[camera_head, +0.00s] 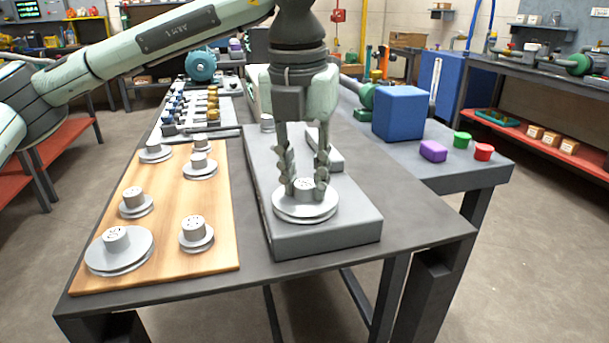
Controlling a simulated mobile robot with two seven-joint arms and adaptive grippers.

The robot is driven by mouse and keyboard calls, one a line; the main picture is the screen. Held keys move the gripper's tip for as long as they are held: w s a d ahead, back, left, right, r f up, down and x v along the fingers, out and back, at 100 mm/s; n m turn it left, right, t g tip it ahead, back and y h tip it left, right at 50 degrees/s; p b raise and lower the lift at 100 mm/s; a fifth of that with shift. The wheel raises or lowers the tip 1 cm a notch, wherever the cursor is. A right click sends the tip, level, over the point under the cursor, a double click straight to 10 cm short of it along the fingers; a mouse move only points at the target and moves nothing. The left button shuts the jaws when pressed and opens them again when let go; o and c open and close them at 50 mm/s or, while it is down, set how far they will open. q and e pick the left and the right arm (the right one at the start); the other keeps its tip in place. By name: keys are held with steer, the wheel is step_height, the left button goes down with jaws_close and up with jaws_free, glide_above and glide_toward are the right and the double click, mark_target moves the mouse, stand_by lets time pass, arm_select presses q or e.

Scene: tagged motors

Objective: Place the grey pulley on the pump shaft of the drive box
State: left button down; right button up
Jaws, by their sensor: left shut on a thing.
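My left gripper (306,187) points straight down over the near end of the grey drive box (325,236). It is shut on the hub of a grey pulley (305,208). The pulley is level and sits at, or just above, the top of the box. The pump shaft is hidden under the pulley and gripper, so I cannot tell whether the pulley is around it. A small grey cylinder (267,122) shows at the far end of the box. My right gripper is not in view.
A wooden board (165,225) to the left holds several other grey pulleys of different sizes, such as a large one (119,250). A blue box (400,113), a purple block (433,151) and green and red caps stand at the right. The dark table's front right is clear.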

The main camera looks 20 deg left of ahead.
arm_select(q)
steer(key=shift+f, duration=0.1)
steer(key=c, duration=1.2)
jaws_free()
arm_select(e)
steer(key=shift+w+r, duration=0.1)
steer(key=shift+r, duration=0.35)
